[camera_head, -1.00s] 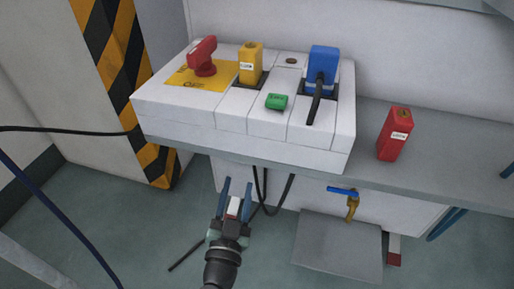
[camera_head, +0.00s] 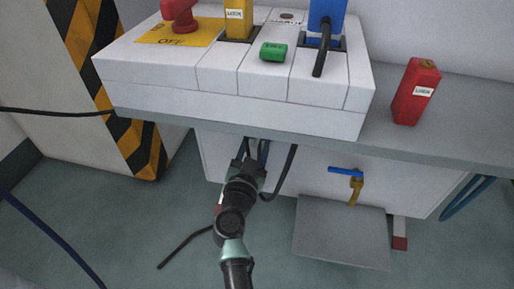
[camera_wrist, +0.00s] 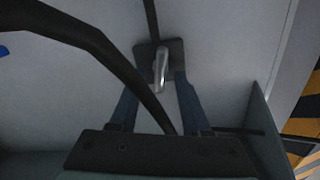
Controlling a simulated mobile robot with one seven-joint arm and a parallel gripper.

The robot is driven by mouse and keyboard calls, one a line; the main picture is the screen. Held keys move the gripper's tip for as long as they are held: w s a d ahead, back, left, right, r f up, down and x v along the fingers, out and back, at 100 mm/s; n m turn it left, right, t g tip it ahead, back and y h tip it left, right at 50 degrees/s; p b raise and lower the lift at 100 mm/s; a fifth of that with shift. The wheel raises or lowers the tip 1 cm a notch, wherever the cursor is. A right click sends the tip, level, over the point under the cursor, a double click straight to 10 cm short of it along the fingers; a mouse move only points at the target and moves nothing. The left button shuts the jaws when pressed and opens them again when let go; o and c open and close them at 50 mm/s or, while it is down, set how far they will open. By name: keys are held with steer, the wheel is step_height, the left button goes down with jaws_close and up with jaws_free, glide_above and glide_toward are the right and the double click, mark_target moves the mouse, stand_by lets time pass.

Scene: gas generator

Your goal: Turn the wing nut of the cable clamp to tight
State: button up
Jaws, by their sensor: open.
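In the wrist view the cable clamp shows as a dark square plate (camera_wrist: 172,50) on a pale panel, with a silver wing nut (camera_wrist: 161,68) standing out from it. My gripper (camera_wrist: 155,84) is open. Its two blue fingers point at the clamp, one on each side of the nut's line, and the nut shows between their tips. Contact cannot be told. In the head view my gripper (camera_head: 256,150) is under the front edge of the counter, and the clamp is hidden there.
A thick black cable (camera_wrist: 95,45) loops across the wrist view and runs between the fingers in the picture; it also hangs beside my gripper in the head view (camera_head: 283,177). A blue-handled valve (camera_head: 346,171) is to the right. The counter (camera_head: 420,145) overhangs above.

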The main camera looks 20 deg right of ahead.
steer(key=shift+w+d, duration=0.25)
steer(key=shift+w, duration=0.1)
jaws_close()
